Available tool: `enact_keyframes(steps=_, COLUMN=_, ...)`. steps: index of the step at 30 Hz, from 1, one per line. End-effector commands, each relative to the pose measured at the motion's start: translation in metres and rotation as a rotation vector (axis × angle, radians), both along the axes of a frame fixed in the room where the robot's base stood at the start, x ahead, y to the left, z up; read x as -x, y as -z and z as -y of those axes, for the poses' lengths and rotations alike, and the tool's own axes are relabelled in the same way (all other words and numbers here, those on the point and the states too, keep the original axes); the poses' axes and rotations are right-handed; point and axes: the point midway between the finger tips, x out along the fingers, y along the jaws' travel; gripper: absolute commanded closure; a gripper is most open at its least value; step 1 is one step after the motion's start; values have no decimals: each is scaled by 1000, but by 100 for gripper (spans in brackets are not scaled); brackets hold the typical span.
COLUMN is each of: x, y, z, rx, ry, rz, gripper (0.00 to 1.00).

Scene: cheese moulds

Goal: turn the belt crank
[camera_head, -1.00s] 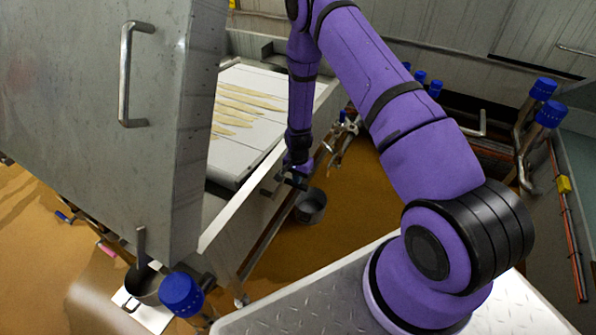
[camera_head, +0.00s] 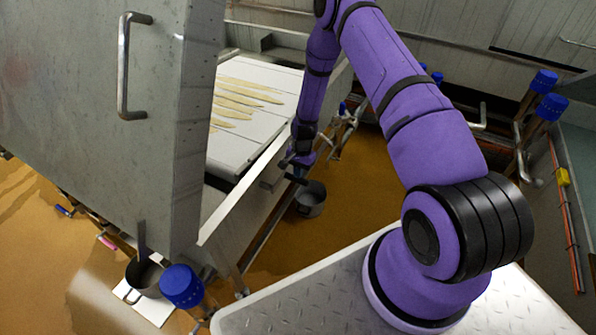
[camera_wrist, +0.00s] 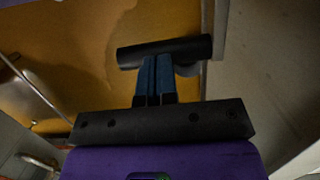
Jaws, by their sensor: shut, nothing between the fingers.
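The belt (camera_head: 262,125) is a white slatted surface with several long, pale pieces on it, inside a steel frame. A dark handle that looks like the belt crank (camera_wrist: 185,48) lies across the tips of my gripper (camera_wrist: 155,58) in the wrist view. My blue fingers are shut together with nothing between them. Their tips meet the handle's near side in the picture; I cannot tell whether they touch it. In the head view my gripper (camera_head: 299,177) is small and dark at the frame's right side, and the crank is hard to make out there.
A large steel cabinet with a bar handle (camera_head: 122,65) fills the left. A grey bucket (camera_head: 311,200) stands on the brown floor below my gripper. A pot (camera_head: 146,279) and a blue-capped post (camera_head: 181,287) are at lower left. Pipes with blue caps (camera_head: 551,106) stand at right.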

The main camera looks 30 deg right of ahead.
Motion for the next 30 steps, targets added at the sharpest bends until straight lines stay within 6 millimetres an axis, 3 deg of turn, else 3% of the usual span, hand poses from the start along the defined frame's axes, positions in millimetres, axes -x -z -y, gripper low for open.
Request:
enact_keyframes(steps=13, x=-3, y=40, z=6, rx=-331, ry=3, rz=-240, gripper=100)
enact_keyframes(steps=30, x=5, y=85, z=-5, rx=-735, ry=0, rz=-535, gripper=100)
